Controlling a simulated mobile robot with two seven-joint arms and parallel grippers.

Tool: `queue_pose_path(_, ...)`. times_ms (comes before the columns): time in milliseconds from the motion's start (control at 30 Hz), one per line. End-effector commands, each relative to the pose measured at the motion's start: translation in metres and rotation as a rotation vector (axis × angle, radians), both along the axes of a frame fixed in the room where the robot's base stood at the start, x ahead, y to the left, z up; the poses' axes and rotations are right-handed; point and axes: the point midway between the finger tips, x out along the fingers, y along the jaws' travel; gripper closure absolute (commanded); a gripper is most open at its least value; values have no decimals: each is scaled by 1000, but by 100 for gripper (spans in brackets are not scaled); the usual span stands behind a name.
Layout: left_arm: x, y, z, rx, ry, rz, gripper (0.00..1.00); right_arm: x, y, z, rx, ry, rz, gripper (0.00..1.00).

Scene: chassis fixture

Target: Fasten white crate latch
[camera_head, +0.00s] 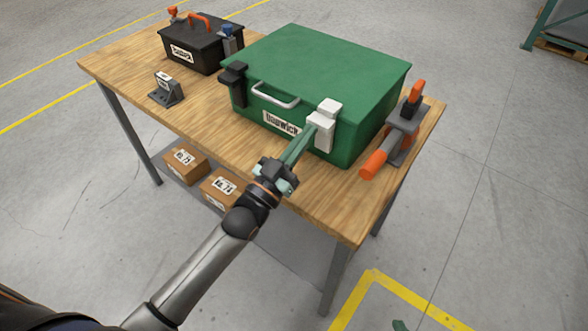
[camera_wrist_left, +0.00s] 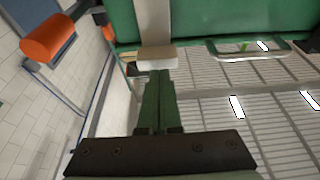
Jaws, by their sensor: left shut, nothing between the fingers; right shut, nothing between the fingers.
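The green crate (camera_head: 310,60) stands on the wooden table with its lid down. Its white latch (camera_head: 323,133) is on the right of the front face, with a white block (camera_head: 329,106) at its top. My left gripper (camera_head: 312,128) is shut and empty, its green fingertips at the front of the white latch, touching or very close. In the left wrist view the shut fingers (camera_wrist_left: 158,85) end at the latch's white block (camera_wrist_left: 158,58). Only a green tip of my right gripper (camera_head: 399,325) shows at the bottom edge, away from the table.
A dark latch (camera_head: 233,82) and a grey handle (camera_head: 275,95) are on the crate's front. An orange-handled toggle clamp (camera_head: 400,135) stands right of the crate. A black case (camera_head: 200,45) and a small labelled bracket (camera_head: 166,90) are at left. Cartons (camera_head: 185,165) sit on the lower shelf.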

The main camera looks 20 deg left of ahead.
Motion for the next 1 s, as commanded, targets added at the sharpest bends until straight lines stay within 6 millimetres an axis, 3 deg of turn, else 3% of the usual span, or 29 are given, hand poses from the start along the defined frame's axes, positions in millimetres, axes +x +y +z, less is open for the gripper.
queue_pose_path(1000, 10, -2, 13, -4, -10, 1, 100, 0, 0, 8, 0, 1, 0, 100)
